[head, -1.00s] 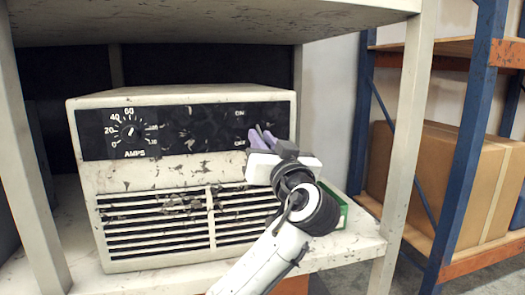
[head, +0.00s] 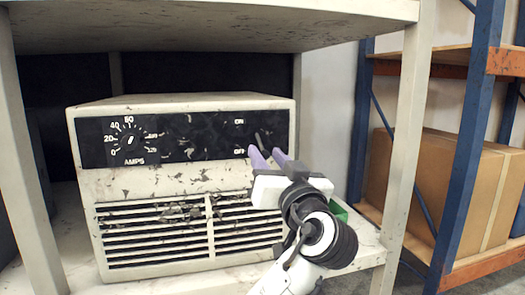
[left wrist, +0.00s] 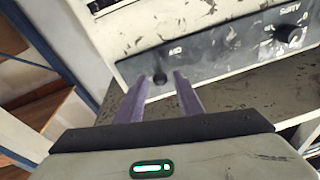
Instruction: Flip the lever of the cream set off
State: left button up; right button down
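The cream set (head: 150,182) stands on the shelf in the head view, with a black front panel (head: 190,140) carrying a dial and ON and OFF labels. My left gripper (head: 266,152) is in front of the panel's right end, beside the OFF label, open with its two purple fingers apart. In the left wrist view the gripper (left wrist: 160,77) points at the panel. A small dark lever (left wrist: 160,78) shows between the fingertips, with a gap to each side. In the head view the lever is hard to make out, so I cannot tell its position. My right gripper is not seen.
A shelf board (head: 220,30) hangs above the set, and a pale post (head: 405,150) stands to the right. A green item (head: 339,211) lies behind my left gripper. A blue rack with a cardboard box (head: 460,185) stands further right.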

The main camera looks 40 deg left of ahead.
pick_arm(q)
jog(key=v, duration=0.6)
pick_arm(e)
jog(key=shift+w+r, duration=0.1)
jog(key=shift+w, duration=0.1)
pick_arm(q)
jog(key=shift+d, duration=0.1)
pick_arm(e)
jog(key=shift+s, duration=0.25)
